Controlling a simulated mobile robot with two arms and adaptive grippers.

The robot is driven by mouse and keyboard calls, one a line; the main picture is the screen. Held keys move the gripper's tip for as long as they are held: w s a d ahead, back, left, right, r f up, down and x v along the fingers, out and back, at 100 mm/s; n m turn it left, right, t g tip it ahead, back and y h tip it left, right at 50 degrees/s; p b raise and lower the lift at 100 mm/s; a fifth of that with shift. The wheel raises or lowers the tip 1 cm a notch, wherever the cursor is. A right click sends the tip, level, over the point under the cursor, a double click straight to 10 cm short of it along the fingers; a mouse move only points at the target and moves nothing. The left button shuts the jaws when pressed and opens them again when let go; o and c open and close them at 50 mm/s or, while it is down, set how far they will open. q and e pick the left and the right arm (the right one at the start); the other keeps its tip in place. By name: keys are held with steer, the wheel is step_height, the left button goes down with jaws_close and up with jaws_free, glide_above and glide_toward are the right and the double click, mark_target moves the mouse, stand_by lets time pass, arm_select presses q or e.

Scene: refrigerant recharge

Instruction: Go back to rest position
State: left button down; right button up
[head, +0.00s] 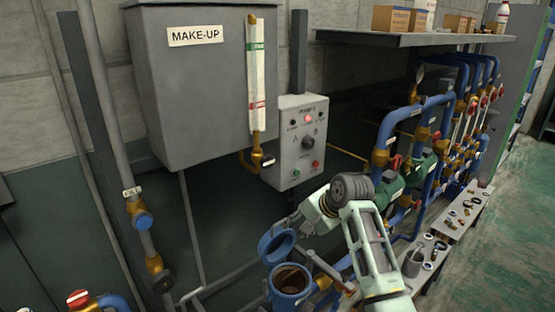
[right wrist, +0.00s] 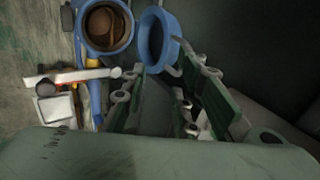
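My left gripper is not in view.
A grey MAKE-UP tank (head: 200,100) and a control box with a red lamp (head: 302,145) hang on the wall. Blue pipes with brass valves (head: 440,105) stand at right, beside a bench with small parts (head: 462,215). Green floor (head: 510,230) is open at far right.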

steer(key=s+d+f+n+g+h, duration=0.1)
steer(key=s+d+f+n, duration=0.2)
steer(key=s+f, duration=0.65)
steer(key=s+d+f+n+h, duration=0.1)
steer(key=s+d+f+n, duration=0.2)
steer(key=s+f, duration=0.7)
steer(key=s+d+r+n+g+h, duration=0.1)
steer(key=s+n, duration=0.1)
steer(key=s, duration=0.6)
steer(key=s+d+r+n, duration=0.1)
steer(key=s+d+n, duration=0.1)
steer(key=s, duration=0.7)
steer(key=s+d+r+n+g+h, duration=0.1)
steer(key=s+n, duration=0.1)
steer(key=s, duration=0.6)
step_height(320, 180, down, 30)
steer(key=s+f+g+b, duration=0.1)
steer(key=s+b, duration=0.2)
steer(key=s+d+f+g+b, duration=0.1)
steer(key=s+d+f, duration=0.2)
steer(key=s+f, duration=1.2)
steer(key=shift+s+f, duration=0.35)
steer(key=shift+f, duration=0.05)
